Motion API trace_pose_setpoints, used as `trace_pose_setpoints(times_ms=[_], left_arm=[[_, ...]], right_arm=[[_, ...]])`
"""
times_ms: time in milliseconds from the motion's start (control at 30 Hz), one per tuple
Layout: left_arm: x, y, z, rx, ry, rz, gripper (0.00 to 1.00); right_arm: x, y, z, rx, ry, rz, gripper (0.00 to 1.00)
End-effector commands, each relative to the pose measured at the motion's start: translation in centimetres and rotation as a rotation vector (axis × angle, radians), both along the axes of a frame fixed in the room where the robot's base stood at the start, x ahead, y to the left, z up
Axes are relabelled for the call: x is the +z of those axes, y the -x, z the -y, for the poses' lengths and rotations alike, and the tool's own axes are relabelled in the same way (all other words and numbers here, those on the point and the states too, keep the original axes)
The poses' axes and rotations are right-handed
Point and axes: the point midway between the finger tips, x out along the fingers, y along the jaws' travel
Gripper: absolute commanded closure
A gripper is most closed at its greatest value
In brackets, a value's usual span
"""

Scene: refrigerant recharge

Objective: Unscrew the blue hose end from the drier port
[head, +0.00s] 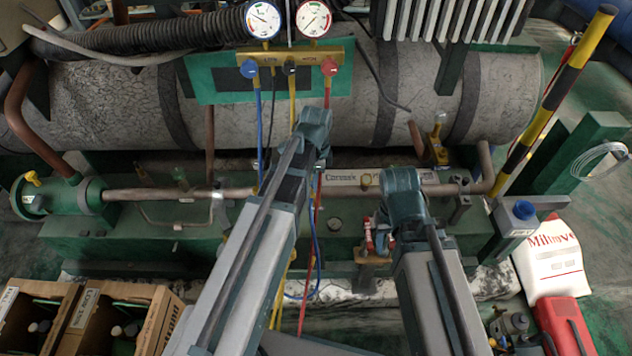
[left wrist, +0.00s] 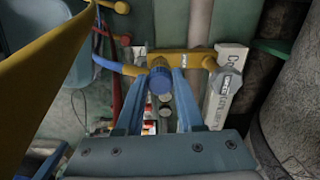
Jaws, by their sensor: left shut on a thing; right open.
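The blue hose end (left wrist: 159,81) is a round blue fitting between the two fingers of my left gripper (left wrist: 162,74) in the left wrist view. The gripper is shut on it. The blue hose (left wrist: 126,68) runs from it to the left, and a brass fitting (left wrist: 194,59) lies just beyond it. A white-labelled body (left wrist: 226,87), probably the drier, stands to the right; its label (head: 343,178) also shows in the head view. There my left fingers are hidden behind the arm. My right gripper (head: 384,228) is open, with its fingers partly hidden beneath the wrist.
The manifold (head: 290,57) with two gauges hangs above, its blue, yellow and red hoses running down behind my left arm. A red-handled valve (head: 371,236) is close to my right gripper. Cardboard boxes (head: 148,311) stand at lower left, a red container (head: 563,325) at lower right.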

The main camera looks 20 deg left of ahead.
Motion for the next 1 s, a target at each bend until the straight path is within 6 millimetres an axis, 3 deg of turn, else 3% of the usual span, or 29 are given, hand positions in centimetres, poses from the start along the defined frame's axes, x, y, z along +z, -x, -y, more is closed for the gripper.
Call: trace_pose_setpoints(times_ms=[600, 1000], left_arm=[[3.2, 0.0, 0.0, 0.000, 0.000, 0.000, 1.00], [3.3, 0.0, 0.0, -0.001, 0.000, 0.000, 1.00]], right_arm=[[3.2, 0.0, 0.0, 0.000, 0.000, 0.000, 0.50], [3.3, 0.0, 0.0, 0.000, 0.000, 0.000, 0.50]])
